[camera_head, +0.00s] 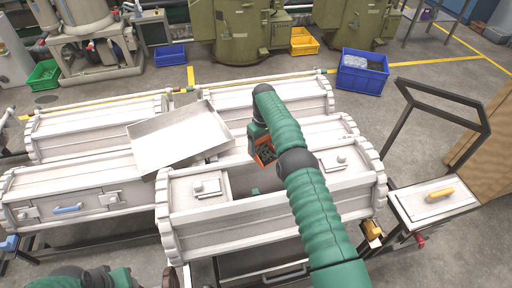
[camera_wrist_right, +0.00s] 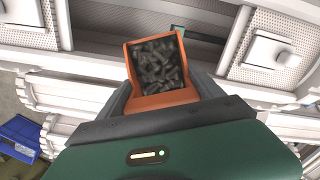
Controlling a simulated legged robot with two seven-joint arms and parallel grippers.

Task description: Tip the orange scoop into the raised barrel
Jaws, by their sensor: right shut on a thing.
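My right gripper (camera_head: 259,141) is shut on the orange scoop (camera_head: 267,157), which also shows in the right wrist view (camera_wrist_right: 165,99). The scoop holds a heap of dark grey small parts (camera_wrist_right: 158,64). The front barrel (camera_head: 245,224) is white, ribbed and stands higher than the others, with an opening in its top between two latched panels. The scoop hangs above this opening, apart from it as far as I can see. My right forearm hides part of the barrel and opening. Part of my left arm shows at the bottom left; its gripper is out of view.
A loose white panel (camera_head: 178,137) lies tilted across the barrels behind. More white barrels (camera_head: 85,190) stand left and behind. A cart (camera_head: 432,203) with a yellow-handled tool (camera_head: 440,194) stands right. A blue bin (camera_head: 361,72) sits on the floor behind.

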